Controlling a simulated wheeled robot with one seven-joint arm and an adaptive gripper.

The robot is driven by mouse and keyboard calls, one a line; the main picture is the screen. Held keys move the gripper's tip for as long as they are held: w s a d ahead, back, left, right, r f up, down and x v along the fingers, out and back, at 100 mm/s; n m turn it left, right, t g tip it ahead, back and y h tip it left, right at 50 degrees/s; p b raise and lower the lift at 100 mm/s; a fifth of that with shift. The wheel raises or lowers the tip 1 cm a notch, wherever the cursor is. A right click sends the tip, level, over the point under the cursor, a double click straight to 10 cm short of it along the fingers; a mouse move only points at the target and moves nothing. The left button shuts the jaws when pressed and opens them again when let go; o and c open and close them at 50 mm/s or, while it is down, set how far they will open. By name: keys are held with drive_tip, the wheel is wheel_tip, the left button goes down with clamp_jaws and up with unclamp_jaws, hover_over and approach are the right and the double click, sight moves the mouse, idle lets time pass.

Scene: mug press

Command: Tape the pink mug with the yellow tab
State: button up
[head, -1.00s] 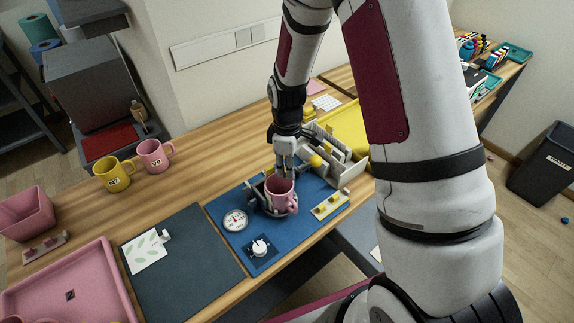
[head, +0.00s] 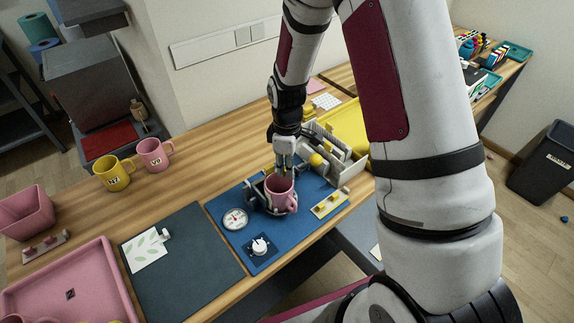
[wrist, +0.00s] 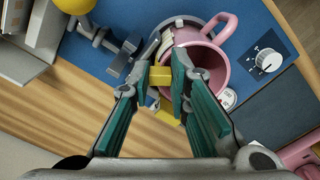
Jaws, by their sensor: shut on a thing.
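A pink mug (head: 281,193) stands in a dark fixture (head: 257,196) on the blue mat, its handle toward the near right. The wrist view shows the mug (wrist: 213,62) from above, with its open mouth and its handle at the top right. My gripper (head: 284,168) is down at the mug's far side. In the wrist view my gripper (wrist: 166,78) is shut on a small yellow tab (wrist: 160,76) beside the mug's rim. The right finger overlaps the mug's mouth in that view. Whether the tab touches the mug is unclear.
A gauge (head: 235,218), a white knob (head: 260,246) and a yellow strip (head: 331,204) surround the mug on the blue mat (head: 222,202). A divided grey rack (head: 345,165) stands behind right. A yellow mug (head: 114,174) and another pink mug (head: 154,154) stand left.

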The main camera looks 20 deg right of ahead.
drive_tip(key=o, duration=0.8)
drive_tip(key=shift+c, duration=0.2)
wheel_tip(320, 180, up, 12)
drive_tip(key=s+r+m+t, duration=0.4)
drive_tip(key=s+r, duration=0.5)
drive_tip(key=r, duration=0.6)
drive_tip(key=s+r+m, duration=0.2)
drive_tip(key=s+m, duration=0.1)
drive_tip(key=s, duration=0.3)
drive_tip(key=s+r+m+t, duration=0.1)
drive_tip(key=s+r+m, duration=0.2)
drive_tip(key=s, duration=0.4)
drive_tip(key=shift+s+a+r+m+t, duration=0.15)
drive_tip(key=shift+r+m+t, duration=0.15)
drive_tip(key=shift+m, duration=0.2)
